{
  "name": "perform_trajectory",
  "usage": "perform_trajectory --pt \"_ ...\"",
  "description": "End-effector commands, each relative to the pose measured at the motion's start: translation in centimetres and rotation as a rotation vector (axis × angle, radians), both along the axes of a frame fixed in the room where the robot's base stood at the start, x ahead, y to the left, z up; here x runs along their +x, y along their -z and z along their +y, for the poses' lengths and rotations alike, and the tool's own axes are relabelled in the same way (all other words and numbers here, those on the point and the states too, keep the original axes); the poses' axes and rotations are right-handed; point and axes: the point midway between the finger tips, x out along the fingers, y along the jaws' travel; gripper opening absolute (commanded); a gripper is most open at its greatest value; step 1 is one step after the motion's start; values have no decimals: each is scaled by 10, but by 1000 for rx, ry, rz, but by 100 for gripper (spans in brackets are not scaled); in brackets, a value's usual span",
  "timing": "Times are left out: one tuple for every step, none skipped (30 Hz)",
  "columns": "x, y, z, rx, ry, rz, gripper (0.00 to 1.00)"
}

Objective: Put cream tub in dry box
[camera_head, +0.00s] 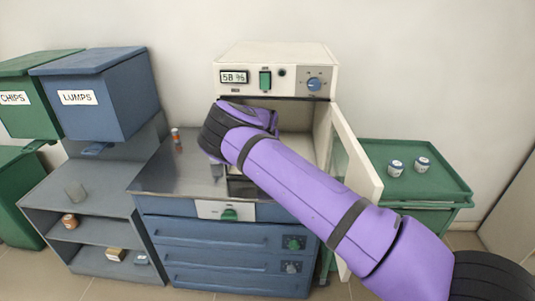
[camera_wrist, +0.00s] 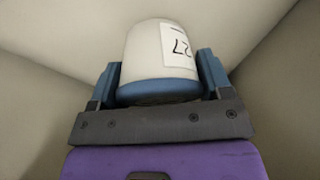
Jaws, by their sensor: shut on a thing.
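A cream tub (camera_wrist: 147,52) with a blue band and a white label, marked with what looks like 27, shows in the wrist view between the two blue fingers of my gripper (camera_wrist: 160,82). My gripper is shut on it. Plain pale surfaces lie behind it in that view. In the head view, the dry box (camera_head: 275,58) is a cream cabinet with a display reading 58 %, and its door (camera_head: 352,158) stands open to the right. My purple arm reaches across the front of its opening. The arm hides my gripper, the tub and part of the interior there.
The dry box stands on a blue drawer unit with a metal top (camera_head: 160,178), where a small orange-and-white item (camera_head: 176,136) stands. A green tray (camera_head: 428,187) at the right holds two small jars. A grey shelf (camera_head: 100,232) and blue and green bins are at the left.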

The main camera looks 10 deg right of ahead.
Motion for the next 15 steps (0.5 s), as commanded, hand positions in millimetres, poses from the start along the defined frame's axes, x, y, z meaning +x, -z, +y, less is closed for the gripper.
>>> perform_trajectory --pt "-1 9 -1 0 2 3 45" --pt "-1 14 -1 -1 2 2 45" --pt "-1 20 -1 -1 2 2 45" --pt "-1 23 -1 -1 2 2 45" --pt "-1 25 -1 0 1 2 45" --pt "-1 27 -1 0 1 1 45" --pt "-1 28 -1 0 1 0 45" --pt "-1 28 -1 0 1 0 45" --pt "-1 27 -1 0 1 0 45" --pt "-1 27 -1 0 0 0 45" --pt "-1 27 -1 0 0 0 45" --pt "-1 27 -1 0 0 0 45" --pt "-1 27 -1 -1 0 0 45" --pt "-1 28 -1 -1 0 0 45" --pt "-1 29 -1 -1 0 1 45"
